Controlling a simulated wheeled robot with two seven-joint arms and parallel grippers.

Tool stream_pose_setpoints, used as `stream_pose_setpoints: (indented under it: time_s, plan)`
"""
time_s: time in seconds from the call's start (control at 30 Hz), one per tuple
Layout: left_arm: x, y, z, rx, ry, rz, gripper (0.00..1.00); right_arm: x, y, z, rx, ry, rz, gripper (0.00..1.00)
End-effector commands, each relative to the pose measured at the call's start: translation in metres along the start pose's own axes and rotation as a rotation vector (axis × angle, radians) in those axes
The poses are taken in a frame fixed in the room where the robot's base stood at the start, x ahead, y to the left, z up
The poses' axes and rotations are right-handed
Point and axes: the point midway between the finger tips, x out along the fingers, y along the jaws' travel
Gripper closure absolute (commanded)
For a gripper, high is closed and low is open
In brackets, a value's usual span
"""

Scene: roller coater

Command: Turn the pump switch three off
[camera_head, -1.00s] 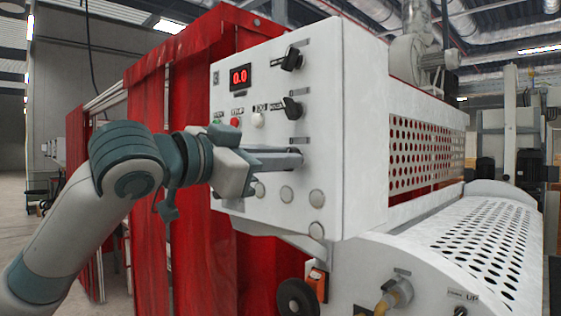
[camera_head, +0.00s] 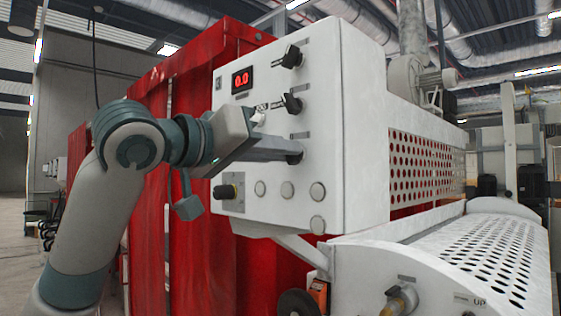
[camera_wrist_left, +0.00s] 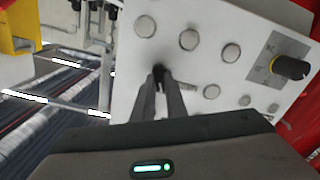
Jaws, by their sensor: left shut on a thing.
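The white control panel (camera_head: 250,110) has three black rotary switches in a column at its right side. The top switch (camera_head: 291,57) and middle switch (camera_head: 291,103) are in full view. The lowest switch, pump switch three (camera_head: 297,157), is mostly hidden by my left gripper (camera_head: 294,150). The left gripper comes in from the left, with its fingers shut on that switch at the panel face. In the left wrist view, the gripper's fingers (camera_wrist_left: 160,77) meet at a dark knob, whose details are too small to tell. My right gripper is not in view.
A red display (camera_head: 241,80) reads 0.0. Round caps (camera_head: 287,190) line the panel below my fingers, and a black selector (camera_head: 226,191) sits at lower left. Red curtains (camera_head: 180,250) hang behind the arm. A perforated white cover (camera_head: 500,242) lies at right.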

Motion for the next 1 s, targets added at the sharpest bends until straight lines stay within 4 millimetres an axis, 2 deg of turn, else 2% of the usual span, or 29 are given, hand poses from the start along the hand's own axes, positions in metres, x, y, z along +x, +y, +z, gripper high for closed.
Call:
stream_pose_setpoints:
  time_s: [0.3,0.73,0.77,0.8,0.83,1.0]
  plan:
    - [-0.0007,-0.0004,-0.0022,-0.117,0.006,0.001,1.0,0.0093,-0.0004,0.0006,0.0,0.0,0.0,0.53]
    - [-0.0009,-0.0004,-0.0034,-0.13,0.007,0.0,1.0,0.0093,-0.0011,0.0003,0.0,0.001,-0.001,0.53]
    - [-0.0009,-0.0004,-0.0034,-0.13,0.007,0.0,0.84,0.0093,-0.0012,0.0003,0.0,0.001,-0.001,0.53]
    - [-0.0008,-0.0003,-0.0033,-0.129,0.007,0.001,0.74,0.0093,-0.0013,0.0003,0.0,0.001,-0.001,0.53]
    - [-0.0008,-0.0003,-0.0031,-0.129,0.006,0.001,0.7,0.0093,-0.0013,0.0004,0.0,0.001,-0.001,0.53]
    - [-0.0004,-0.0005,-0.0019,-0.128,0.004,0.0,0.7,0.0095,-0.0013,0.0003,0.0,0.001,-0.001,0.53]
